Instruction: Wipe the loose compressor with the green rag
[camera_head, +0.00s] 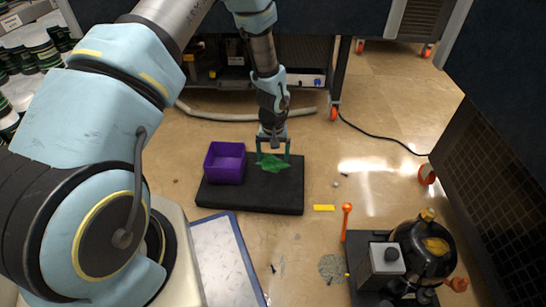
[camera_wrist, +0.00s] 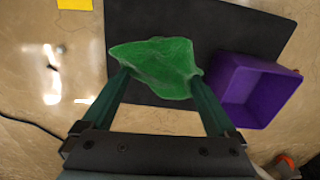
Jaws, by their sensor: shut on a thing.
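The green rag (camera_head: 272,163) is at the dark mat (camera_head: 250,198) in the head view, right of the purple bin. My gripper (camera_head: 272,152) points down over the mat and is shut on the rag. In the wrist view the rag (camera_wrist: 155,65) is spread between and beyond the fingertips of my gripper (camera_wrist: 160,78). I cannot tell whether the rag still touches the mat. The loose compressor (camera_head: 422,250) looks like a black rounded body with brass-coloured parts. It stands on a dark base at the lower right of the head view, well away from my gripper.
A purple bin (camera_head: 225,162) stands on the mat's left part. An orange tool (camera_head: 346,220) and a yellow strip (camera_head: 324,208) lie on the floor between mat and compressor. A blue-edged panel (camera_head: 228,262) lies at lower left. Dark cabinets border the back and right.

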